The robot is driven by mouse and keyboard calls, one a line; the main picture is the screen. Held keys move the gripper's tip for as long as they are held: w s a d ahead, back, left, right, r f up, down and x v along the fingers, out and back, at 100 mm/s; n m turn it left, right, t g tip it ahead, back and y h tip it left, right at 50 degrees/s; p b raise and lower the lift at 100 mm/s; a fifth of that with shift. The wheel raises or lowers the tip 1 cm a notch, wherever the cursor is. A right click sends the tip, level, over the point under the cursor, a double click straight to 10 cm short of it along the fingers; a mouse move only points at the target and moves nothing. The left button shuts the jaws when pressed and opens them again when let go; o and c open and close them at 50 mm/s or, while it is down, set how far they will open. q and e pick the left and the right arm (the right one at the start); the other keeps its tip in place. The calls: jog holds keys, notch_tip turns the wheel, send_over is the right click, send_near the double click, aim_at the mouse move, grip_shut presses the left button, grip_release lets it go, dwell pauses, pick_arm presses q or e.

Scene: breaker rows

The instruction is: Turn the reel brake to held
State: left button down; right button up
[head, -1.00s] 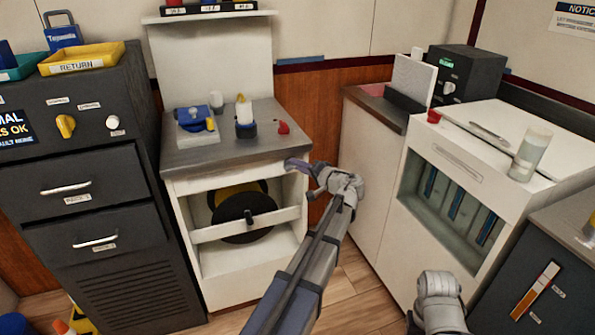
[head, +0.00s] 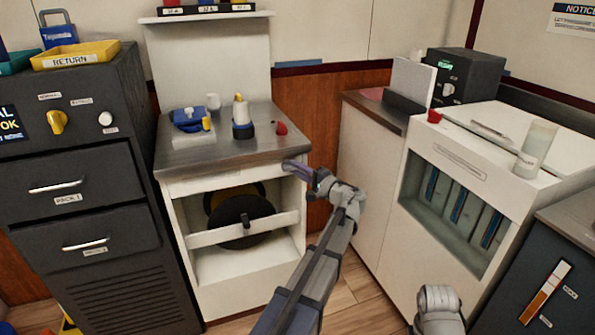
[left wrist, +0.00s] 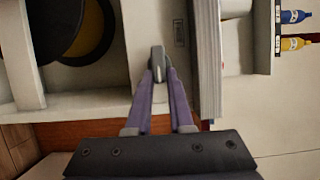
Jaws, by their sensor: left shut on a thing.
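The white reel cabinet (head: 240,268) stands in the middle of the head view, with a black and yellow reel (head: 238,212) in its open front. My left gripper (head: 289,165) is at the cabinet's upper right front, just below the worktop edge. In the left wrist view, its purple fingers (left wrist: 158,76) are shut on a small grey lever (left wrist: 156,54) on the white front strip, which I take to be the reel brake. The fingers hide part of the lever, and its setting cannot be read. A small label (left wrist: 180,30) is beside it.
A white crossbar (head: 205,238) with a black knob (head: 246,221) runs before the reel. The worktop (head: 190,157) holds a blue device (head: 190,120), a bottle (head: 241,117) and a red knob (head: 281,128). A dark drawer cabinet (head: 75,220) stands left.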

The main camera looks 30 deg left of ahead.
pick_arm(q)
jog(key=c, duration=0.8)
grip_release()
jog(key=shift+d, duration=0.1)
jog(key=v, duration=0.7)
jog(key=shift+d, duration=0.3)
jog(key=shift+s+f, duration=0.1)
jog(key=shift+s, duration=0.05)
